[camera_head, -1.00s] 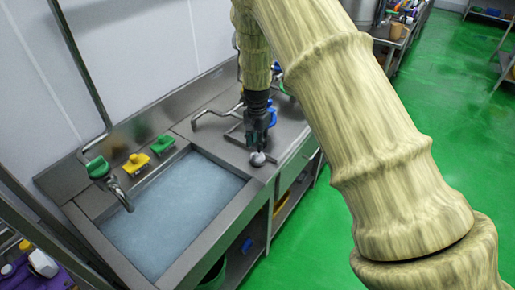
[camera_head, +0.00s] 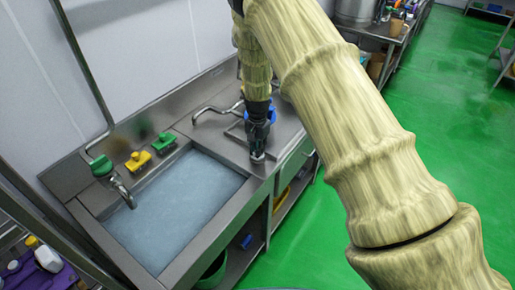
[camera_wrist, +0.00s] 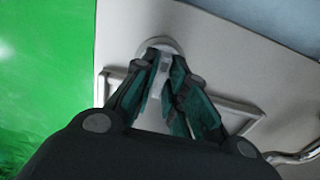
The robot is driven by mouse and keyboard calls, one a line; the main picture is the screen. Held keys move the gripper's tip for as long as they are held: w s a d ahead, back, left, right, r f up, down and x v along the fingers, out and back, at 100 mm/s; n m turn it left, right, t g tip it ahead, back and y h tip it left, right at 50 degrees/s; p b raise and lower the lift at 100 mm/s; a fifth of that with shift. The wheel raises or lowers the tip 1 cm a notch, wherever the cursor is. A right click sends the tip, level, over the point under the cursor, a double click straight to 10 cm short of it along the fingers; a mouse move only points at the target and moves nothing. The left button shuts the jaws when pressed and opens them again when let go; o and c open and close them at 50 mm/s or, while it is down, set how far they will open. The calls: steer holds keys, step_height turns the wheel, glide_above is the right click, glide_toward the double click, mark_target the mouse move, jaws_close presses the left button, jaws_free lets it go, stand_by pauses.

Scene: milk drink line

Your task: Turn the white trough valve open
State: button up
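The white trough valve (camera_wrist: 162,44) shows in the wrist view as a round pale base with a narrow raised handle. In the head view the valve (camera_head: 257,158) is a small pale spot under my gripper, on the steel counter by the trough's right corner. My gripper (camera_wrist: 163,65) points down at it, with its dark green fingers drawn close on both sides of the handle. The fingers appear to touch the handle, which they partly hide. In the head view my gripper (camera_head: 258,148) covers most of the valve.
The water-filled trough (camera_head: 225,200) lies left of my gripper. A bent steel faucet (camera_head: 208,110) stands behind. A shallow raised frame (camera_wrist: 245,103) lies on the counter. Green floor is open to the right.

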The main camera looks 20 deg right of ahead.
jaws_close()
steer(key=shift+n, duration=0.4)
steer(key=n+b, duration=0.2)
steer(key=n, duration=0.1)
steer(key=shift+f+n, duration=0.1)
steer(key=shift+n, duration=0.2)
steer(key=n+b, duration=0.1)
steer(key=n, duration=0.3)
steer(key=shift+n+b, duration=0.3)
steer(key=shift+b, duration=0.05)
steer(key=n+b, duration=0.1)
steer(key=n, duration=0.3)
steer(key=shift+n, duration=2.4)
steer(key=o, duration=0.7)
jaws_free()
steer(key=shift+d, duration=0.1)
steer(key=shift+c, duration=0.2)
